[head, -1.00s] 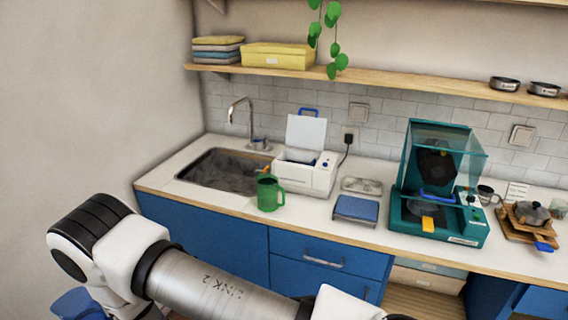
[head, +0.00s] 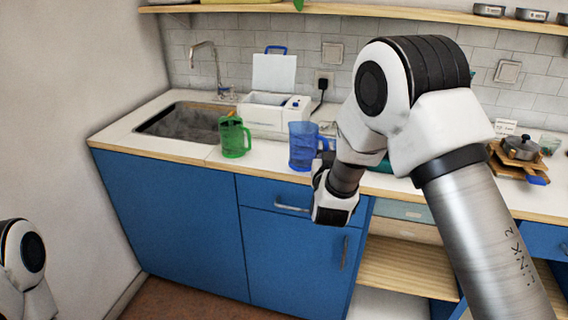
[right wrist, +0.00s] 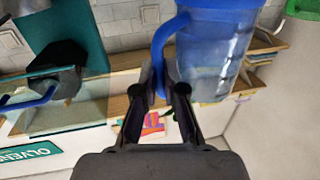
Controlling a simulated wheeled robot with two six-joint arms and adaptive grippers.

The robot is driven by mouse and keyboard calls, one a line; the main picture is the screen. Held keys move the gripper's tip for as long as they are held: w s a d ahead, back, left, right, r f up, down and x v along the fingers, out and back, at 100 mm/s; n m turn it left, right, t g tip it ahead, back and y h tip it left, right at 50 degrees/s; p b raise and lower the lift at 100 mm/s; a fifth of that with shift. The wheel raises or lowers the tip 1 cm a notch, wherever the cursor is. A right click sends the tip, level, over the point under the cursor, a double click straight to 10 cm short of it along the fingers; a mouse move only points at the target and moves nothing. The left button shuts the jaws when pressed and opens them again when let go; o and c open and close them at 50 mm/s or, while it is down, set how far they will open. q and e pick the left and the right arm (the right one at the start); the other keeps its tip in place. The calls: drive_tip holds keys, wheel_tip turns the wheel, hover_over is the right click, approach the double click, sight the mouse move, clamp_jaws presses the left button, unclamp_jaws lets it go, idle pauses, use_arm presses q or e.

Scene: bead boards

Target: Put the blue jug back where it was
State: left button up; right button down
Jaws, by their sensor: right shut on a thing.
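The translucent blue jug (head: 303,147) is upright at the counter's front edge, right of the green jug (head: 234,137). It fills the upper middle of the right wrist view (right wrist: 213,55). My right gripper (head: 324,157) is shut on its handle, with both fingertips (right wrist: 166,85) around the blue strip in the right wrist view. I cannot tell whether the jug's base touches the counter. My left gripper is out of view; only part of my left arm shows at the lower left.
The white counter (head: 120,138) holds a sink (head: 183,122) and a white box-shaped appliance (head: 268,113) with a raised lid behind the jugs. My right arm hides much of the counter to the right. A pot on a wooden stand (head: 520,150) sits farther right.

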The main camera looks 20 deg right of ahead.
drive_tip(key=w+a+f+p, duration=0.1)
drive_tip(key=w, duration=0.3)
drive_tip(key=w+a+f+p, duration=0.1)
drive_tip(key=w+a+f, duration=0.1)
drive_tip(key=w, duration=0.3)
drive_tip(key=w+a+f+p, duration=0.1)
drive_tip(key=w, duration=0.4)
drive_tip(key=shift+w+a+f, duration=0.1)
drive_tip(key=shift+a+f, duration=0.1)
drive_tip(key=shift+a, duration=0.05)
drive_tip(key=shift+f, duration=0.25)
drive_tip(key=shift+f+b, duration=0.1)
drive_tip(key=shift+b, duration=0.2)
drive_tip(key=c, duration=1.3)
unclamp_jaws()
drive_tip(key=shift+f, duration=0.1)
drive_tip(key=shift+o, duration=0.2)
